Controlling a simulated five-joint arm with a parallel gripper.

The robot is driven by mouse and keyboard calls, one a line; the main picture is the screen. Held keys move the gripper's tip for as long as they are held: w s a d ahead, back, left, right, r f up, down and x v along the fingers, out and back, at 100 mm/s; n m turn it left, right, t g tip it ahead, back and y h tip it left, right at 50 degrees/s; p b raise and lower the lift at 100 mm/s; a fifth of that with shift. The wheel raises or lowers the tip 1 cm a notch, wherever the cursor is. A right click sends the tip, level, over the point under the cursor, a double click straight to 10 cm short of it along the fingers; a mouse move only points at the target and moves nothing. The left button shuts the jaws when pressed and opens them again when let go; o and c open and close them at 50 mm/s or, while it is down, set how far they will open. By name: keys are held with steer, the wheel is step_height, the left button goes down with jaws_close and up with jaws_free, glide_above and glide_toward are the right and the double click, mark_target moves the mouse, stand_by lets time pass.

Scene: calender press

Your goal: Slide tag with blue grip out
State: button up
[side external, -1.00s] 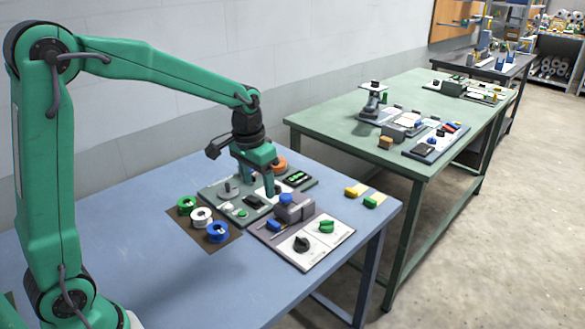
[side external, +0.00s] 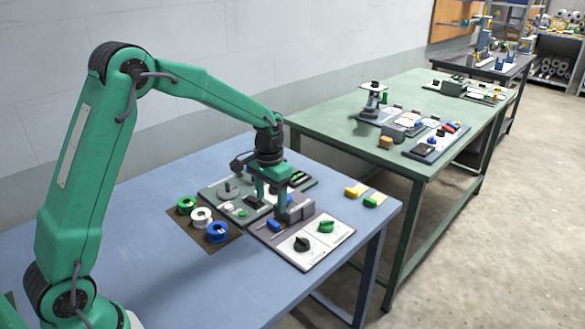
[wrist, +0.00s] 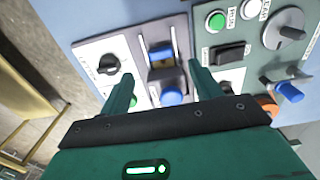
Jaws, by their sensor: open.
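A blue grip (side external: 273,225) lies low at the near end of a grey press block (side external: 298,209) on a dark panel. I take it for the tag's grip. The tag's plate cannot be made out. In the wrist view, the blue grip (wrist: 161,51) shows beyond the block, with a round blue knob (wrist: 171,97) on the near side. My gripper (side external: 270,200) points down and is open above the press, partly hiding it. In the wrist view, the fingers (wrist: 160,70) stand apart on either side of the press. Nothing is held.
A control panel (side external: 210,191) is behind, with green, white and blue spools (side external: 217,232) to the left. Tags with a yellow grip (side external: 352,191) and a green grip (side external: 371,201) lie right.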

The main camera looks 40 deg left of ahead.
mark_target(272, 223)
steer(key=shift+f, duration=3.9)
steer(key=c, duration=1)
